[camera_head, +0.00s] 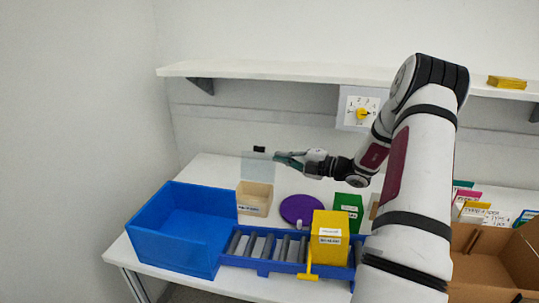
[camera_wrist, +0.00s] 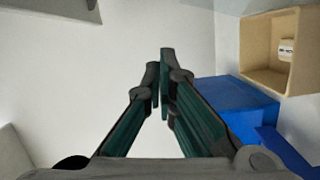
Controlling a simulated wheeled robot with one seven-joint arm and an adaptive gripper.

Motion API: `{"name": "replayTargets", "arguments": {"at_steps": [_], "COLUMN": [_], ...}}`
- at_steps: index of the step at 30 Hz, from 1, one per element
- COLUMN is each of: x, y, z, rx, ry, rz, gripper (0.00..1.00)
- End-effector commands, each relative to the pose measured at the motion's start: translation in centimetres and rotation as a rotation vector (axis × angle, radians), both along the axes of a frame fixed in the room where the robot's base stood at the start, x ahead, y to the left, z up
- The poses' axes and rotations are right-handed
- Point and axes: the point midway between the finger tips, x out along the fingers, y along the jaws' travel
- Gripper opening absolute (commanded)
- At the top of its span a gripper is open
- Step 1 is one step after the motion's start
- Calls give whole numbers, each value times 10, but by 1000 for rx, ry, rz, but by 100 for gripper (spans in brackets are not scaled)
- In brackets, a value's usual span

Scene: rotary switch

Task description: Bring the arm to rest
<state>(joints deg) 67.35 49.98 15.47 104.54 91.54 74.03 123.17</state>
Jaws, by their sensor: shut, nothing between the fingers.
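My gripper (camera_head: 281,157) is at the end of my arm, which comes in from the right and reaches left above the white table (camera_head: 212,165). It is shut and empty, with its fingers pointing left in front of a translucent panel. In the wrist view my gripper (camera_wrist: 161,65) has its fingertips together, with pale wall behind them. The rotary switch (camera_head: 362,113), a white dial plate with a yellow knob, is on the wall below the shelf, left of my upper arm. My gripper is apart from it.
A blue bin (camera_head: 172,240), a tan box (camera_head: 254,198), a purple disc (camera_head: 300,209), a yellow box (camera_head: 331,236) on a roller conveyor (camera_head: 262,246) and a green box (camera_head: 348,207) stand on the table. A shelf (camera_head: 270,71) runs above. A cardboard box (camera_head: 485,262) is at right.

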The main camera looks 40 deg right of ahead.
Motion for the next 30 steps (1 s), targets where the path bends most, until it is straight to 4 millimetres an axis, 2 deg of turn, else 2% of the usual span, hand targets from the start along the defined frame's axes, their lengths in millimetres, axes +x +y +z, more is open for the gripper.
{"name": "replayTargets", "arguments": {"at_steps": [5, 12, 14, 16, 17, 20, 23, 24, 27, 30], "x": [-13, -16, -15, -12, -11, -9, -14, -19, -36, -58], "y": [-6, -7, -3, 10, 19, 63, 118, 140, 189, 231], "z": [1, 2, 4, 9, 13, 30, 48, 54, 67, 78], "rx": [0, -1, -14, -65, -101, -279, -519, -617, -850, -1074], "ry": [0, -1, -1, -6, -9, -35, -90, -120, -210, -325], "rz": [-1, 1, 11, 47, 73, 202, 376, 451, 635, 823], "gripper": [0, 0, 0, 0, 0, 0, 0, 0, 0, 0]}}
